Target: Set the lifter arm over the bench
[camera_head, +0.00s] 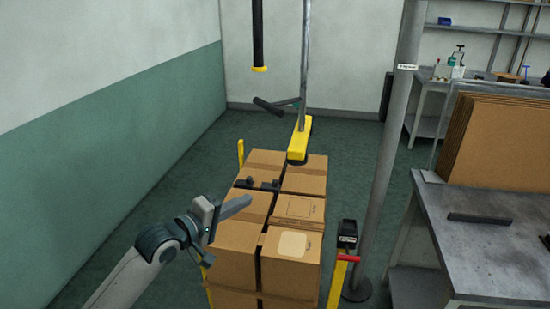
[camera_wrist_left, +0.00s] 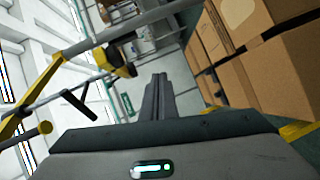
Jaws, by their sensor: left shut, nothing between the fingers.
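The lifter's yellow head (camera_head: 299,140) hangs on a grey rod (camera_head: 305,60) above the far end of the stacked boxes, with a dark foot under it. A dark handle (camera_head: 268,107) sticks out to its left. Yellow lifter parts (camera_wrist_left: 125,70) and a dark handle (camera_wrist_left: 78,105) also show in the left wrist view. The grey bench (camera_head: 490,240) stands at the right, apart from the head. My left gripper (camera_head: 238,206) is shut and empty, left of and nearer than the lifter head, by the boxes' left side. It shows shut in the wrist view (camera_wrist_left: 158,95). My right gripper is out of view.
Brown boxes (camera_head: 290,245) are stacked in the middle, with yellow posts at the sides. A grey post (camera_head: 385,150) stands between boxes and bench. Flat cardboard (camera_head: 500,140) stands on the bench. A black tube (camera_head: 258,35) hangs at the back. Floor left is clear.

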